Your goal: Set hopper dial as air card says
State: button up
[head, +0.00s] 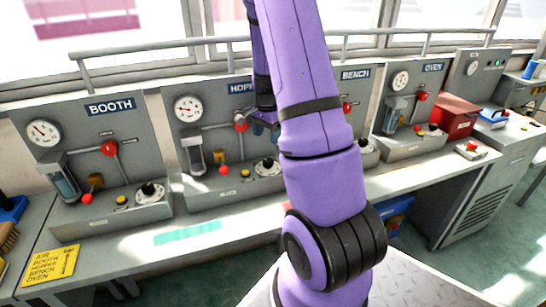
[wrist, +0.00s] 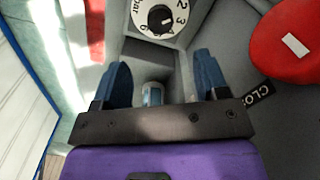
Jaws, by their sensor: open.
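The yellow air card (head: 52,266) lies at the lower left of the head view; it lists booth, hopper, bench and oven, but its values are too small to read. The hopper panel (head: 215,150) is left of my arm, its name partly covered. Its black-knobbed dial (head: 267,167) sits low on the panel. My gripper (head: 262,125) is in front of this panel, partly hidden by my arm. In the wrist view my gripper (wrist: 160,62) is open and empty, and a black-knobbed "bar" dial (wrist: 158,18) is beyond the fingertips, apart from them. I cannot tell its exact setting.
A round red part (wrist: 290,45) beside a partly hidden label is right of the fingers. The hopper's red knob (head: 240,119) is close to my gripper. The booth panel (head: 95,140) stands left, the oven panel (head: 410,100) right. A metal rail runs above the panels.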

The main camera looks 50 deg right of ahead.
aim_at(268, 160)
jog(key=f, duration=1.1)
jog(key=shift+d, duration=0.2)
jog(key=c, duration=0.9)
